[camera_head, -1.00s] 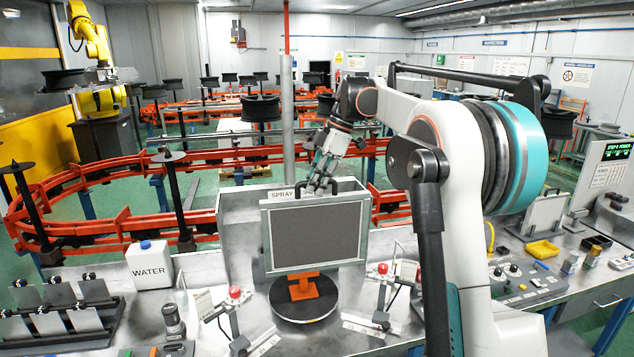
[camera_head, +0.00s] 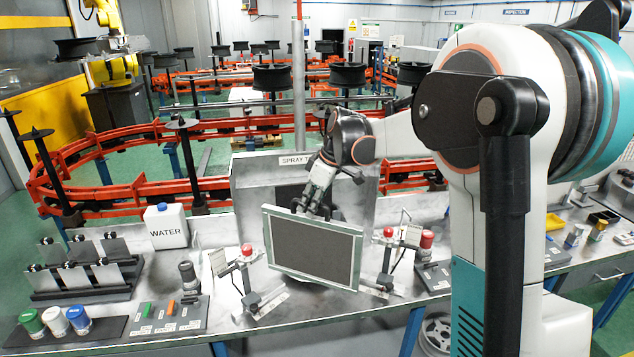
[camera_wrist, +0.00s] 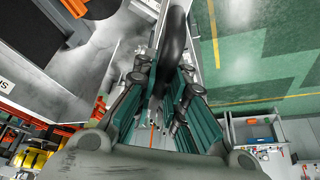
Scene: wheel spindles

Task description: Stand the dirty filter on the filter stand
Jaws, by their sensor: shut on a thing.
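The dirty filter (camera_head: 312,247) is a flat panel with a dark grey face and a pale frame. It hangs tilted above the bench, its right side lower, in front of the spray booth (camera_head: 262,180). My gripper (camera_head: 318,205) is shut at its top edge. In the wrist view, the teal fingers (camera_wrist: 165,105) close around a black curved handle (camera_wrist: 175,45). The dark turntable (camera_wrist: 35,30) with its orange bracket (camera_wrist: 75,8) shows at upper left there; the filter hides it in the head view.
Red-topped posts (camera_head: 247,250) (camera_head: 388,233) stand on both sides of the filter. A water jug (camera_head: 165,228), a rack of grey plates (camera_head: 85,262) and lidded jars (camera_head: 55,322) are at left. Yellow (camera_head: 553,222) and black trays lie at right. Bench room at front is narrow.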

